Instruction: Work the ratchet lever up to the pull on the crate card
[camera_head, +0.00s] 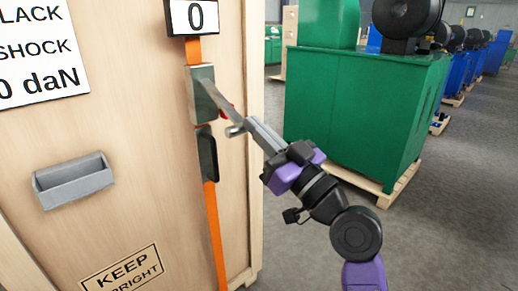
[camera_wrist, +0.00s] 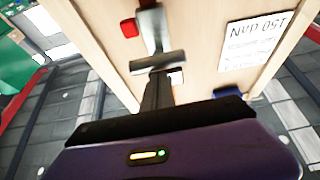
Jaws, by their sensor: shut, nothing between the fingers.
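The ratchet (camera_head: 202,96) sits on an orange strap (camera_head: 214,240) on the wooden crate's face. Its grey lever (camera_head: 225,103) sticks out to the lower right and ends in a crossbar handle (camera_head: 236,130), which also shows in the wrist view (camera_wrist: 157,62). My gripper (camera_head: 250,124) is shut and empty, its fingertips close beside the handle; I cannot tell whether they touch. The display (camera_head: 195,16) above the ratchet reads 0. The crate card (camera_head: 38,52) is cut off in the head view, showing "0 daN"; in the wrist view the card (camera_wrist: 253,40) is upside down, seemingly ending "50 daN".
A grey open holder (camera_head: 74,181) is fixed on the crate's left part. A black fitting (camera_head: 207,154) sits on the strap below the ratchet. A green machine (camera_head: 365,115) on a pallet stands to the right. Grey floor (camera_head: 450,220) is clear at the lower right.

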